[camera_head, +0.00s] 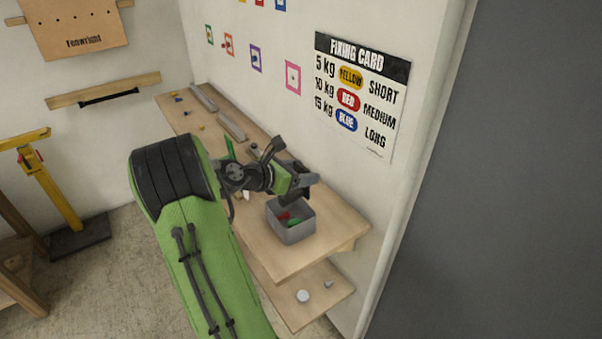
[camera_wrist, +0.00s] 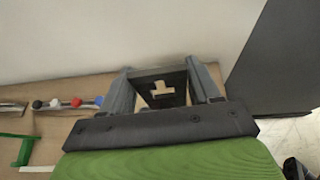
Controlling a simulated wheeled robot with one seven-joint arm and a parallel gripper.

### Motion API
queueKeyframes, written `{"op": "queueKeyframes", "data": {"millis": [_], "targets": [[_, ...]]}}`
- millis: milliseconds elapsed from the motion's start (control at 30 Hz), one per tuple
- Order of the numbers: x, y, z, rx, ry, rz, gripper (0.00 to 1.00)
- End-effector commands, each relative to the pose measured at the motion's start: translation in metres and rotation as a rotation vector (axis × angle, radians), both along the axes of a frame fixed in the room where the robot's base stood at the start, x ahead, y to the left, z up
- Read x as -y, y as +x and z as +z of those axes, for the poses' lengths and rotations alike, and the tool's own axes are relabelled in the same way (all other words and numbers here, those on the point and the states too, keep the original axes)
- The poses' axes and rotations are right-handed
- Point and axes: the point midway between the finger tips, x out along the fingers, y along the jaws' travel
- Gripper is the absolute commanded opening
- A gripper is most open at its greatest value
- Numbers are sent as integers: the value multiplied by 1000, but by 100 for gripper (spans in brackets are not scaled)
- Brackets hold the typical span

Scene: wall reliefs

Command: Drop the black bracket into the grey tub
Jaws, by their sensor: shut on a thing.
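My gripper (camera_head: 299,185) is above the grey tub (camera_head: 292,235) on the wooden bench. In the wrist view my gripper (camera_wrist: 163,82) has its two grey fingers on either side of a black bracket (camera_wrist: 178,79), shut on it. Pale wood shows through a cross-shaped gap in the bracket. In the head view the bracket shows as a dark shape (camera_head: 294,195) just over the tub's back rim; whether it touches the rim I cannot tell. The tub is open and holds a red thing (camera_head: 284,216) and a green thing (camera_head: 294,223). The tub does not show in the wrist view.
The wall stands close behind the bench (camera_head: 335,232), with a fixing card (camera_head: 362,95) on it. Metal rails (camera_head: 231,126) and small parts lie along the bench's far end. A green piece (camera_wrist: 25,150) lies at the left. A lower shelf (camera_head: 318,302) holds small items.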

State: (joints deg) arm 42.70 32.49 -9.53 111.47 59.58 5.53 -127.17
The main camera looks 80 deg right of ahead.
Motion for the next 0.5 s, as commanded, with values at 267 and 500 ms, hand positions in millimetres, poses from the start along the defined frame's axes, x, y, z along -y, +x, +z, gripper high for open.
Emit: {"op": "queueKeyframes", "data": {"millis": [267, 500], "targets": [[0, 0, -4, 0, -3, -1, 26], [0, 0, -4, 0, -3, -1, 91]]}}
